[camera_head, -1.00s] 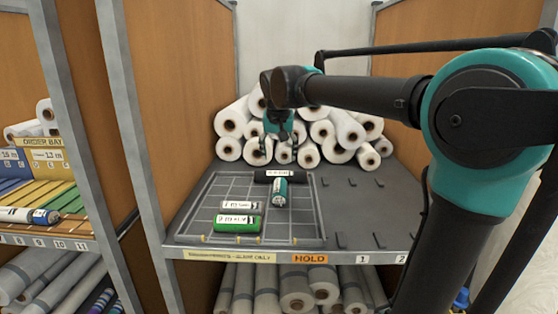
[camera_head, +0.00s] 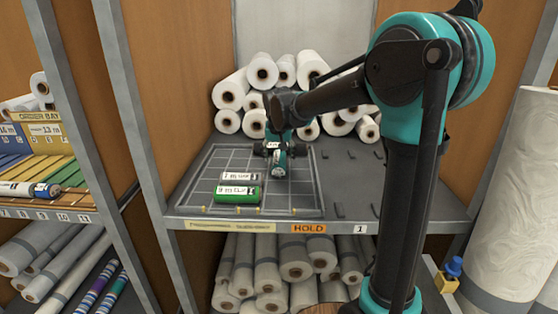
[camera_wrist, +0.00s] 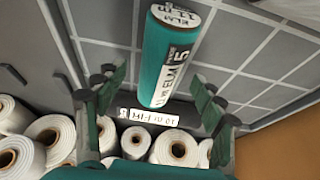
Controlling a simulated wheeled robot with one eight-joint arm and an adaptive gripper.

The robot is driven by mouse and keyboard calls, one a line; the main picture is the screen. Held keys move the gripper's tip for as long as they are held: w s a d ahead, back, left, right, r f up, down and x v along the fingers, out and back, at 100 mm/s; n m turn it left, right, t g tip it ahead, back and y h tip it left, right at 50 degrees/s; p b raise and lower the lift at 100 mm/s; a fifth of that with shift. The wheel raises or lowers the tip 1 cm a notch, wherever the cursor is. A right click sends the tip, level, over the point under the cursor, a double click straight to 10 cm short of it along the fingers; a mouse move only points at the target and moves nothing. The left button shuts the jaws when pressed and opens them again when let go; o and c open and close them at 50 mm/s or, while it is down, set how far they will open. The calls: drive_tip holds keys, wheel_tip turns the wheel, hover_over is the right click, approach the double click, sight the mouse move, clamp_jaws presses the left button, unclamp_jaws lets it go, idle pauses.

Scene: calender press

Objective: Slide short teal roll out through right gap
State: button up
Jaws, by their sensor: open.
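The short teal roll (camera_head: 279,168) lies on the gridded tray (camera_head: 310,202), its length running front to back, with a white printed end. In the wrist view the teal roll (camera_wrist: 168,62) lies across the upper middle, its lower end between the spread fingers. My gripper (camera_head: 277,147) is open over the roll's far end. In the wrist view the gripper (camera_wrist: 158,98) has one finger on each side of the roll, with room on both sides. A black roll with a white label (camera_wrist: 150,115) lies crosswise beyond the teal one, partly hidden by my gripper.
A grey roll (camera_head: 240,177) and a green roll (camera_head: 238,194) lie crosswise in the tray, left of the teal roll. White rolls (camera_head: 262,76) are stacked behind. The shelf right of the tray (camera_head: 355,180) is bare except for small hooks. A wooden partition (camera_head: 170,90) stands left.

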drive_tip(key=shift+x, duration=1)
drive_tip(key=c, duration=1.3)
drive_tip(key=shift+s+a+r, duration=0.1)
drive_tip(key=shift+s, duration=2.4)
drive_tip(key=shift+s+a+r, duration=0.1)
drive_tip(key=shift+s, duration=2.4)
drive_tip(key=shift+f, duration=0.1)
drive_tip(key=shift+s+a, duration=0.1)
drive_tip(key=shift+s, duration=4.9)
